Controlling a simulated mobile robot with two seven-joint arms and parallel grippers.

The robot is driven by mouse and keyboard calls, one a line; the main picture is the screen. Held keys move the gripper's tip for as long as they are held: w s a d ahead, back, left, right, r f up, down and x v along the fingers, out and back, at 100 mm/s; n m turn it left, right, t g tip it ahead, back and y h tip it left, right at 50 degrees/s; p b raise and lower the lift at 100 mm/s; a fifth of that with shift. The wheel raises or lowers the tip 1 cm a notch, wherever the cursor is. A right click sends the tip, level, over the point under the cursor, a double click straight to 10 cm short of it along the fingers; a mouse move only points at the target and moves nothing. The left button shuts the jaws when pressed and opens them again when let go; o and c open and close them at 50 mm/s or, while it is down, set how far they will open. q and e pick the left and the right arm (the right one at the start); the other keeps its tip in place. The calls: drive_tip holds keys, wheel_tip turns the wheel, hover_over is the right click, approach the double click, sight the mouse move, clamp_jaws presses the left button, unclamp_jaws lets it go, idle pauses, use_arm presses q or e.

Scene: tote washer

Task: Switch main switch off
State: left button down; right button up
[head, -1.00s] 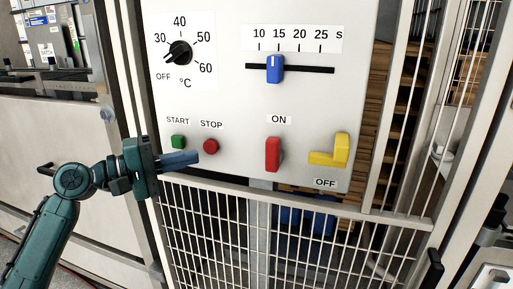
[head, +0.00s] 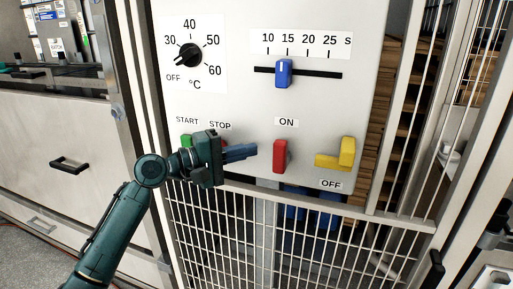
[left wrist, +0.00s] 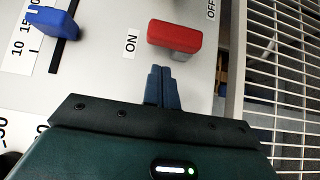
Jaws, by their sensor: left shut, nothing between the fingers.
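A red switch handle (head: 280,156) stands out upright from the white control panel (head: 240,105), below the ON label (head: 286,122). A yellow L-shaped handle (head: 338,155) is to its right, with the OFF label (head: 331,184) below it. My left gripper (head: 255,150) is shut and empty, its blue fingers pointing right at the red handle with a small gap between in the head view. In the left wrist view the fingertips (left wrist: 160,72) are just below the red handle (left wrist: 175,37); I cannot tell whether they touch. My right gripper is out of view.
The temperature dial (head: 188,55) and blue slider (head: 284,72) are higher on the panel. The green start button (head: 187,141) is partly in view; the red stop button is mostly hidden behind my left gripper. A white mesh guard (head: 290,230) stands below the panel.

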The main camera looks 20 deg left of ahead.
sight(282, 153)
use_arm(q)
drive_tip(key=shift+s+d+p, duration=0.1)
drive_tip(key=shift+d+p, duration=0.2)
drive_tip(key=shift+d, duration=1.15)
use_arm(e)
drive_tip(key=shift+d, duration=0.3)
use_arm(q)
drive_tip(key=shift+r, duration=0.1)
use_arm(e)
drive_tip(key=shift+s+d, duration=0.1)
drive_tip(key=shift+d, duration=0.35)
use_arm(q)
drive_tip(key=shift+d+r, duration=0.1)
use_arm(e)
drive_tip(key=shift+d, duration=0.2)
use_arm(q)
drive_tip(key=shift+p, duration=0.3)
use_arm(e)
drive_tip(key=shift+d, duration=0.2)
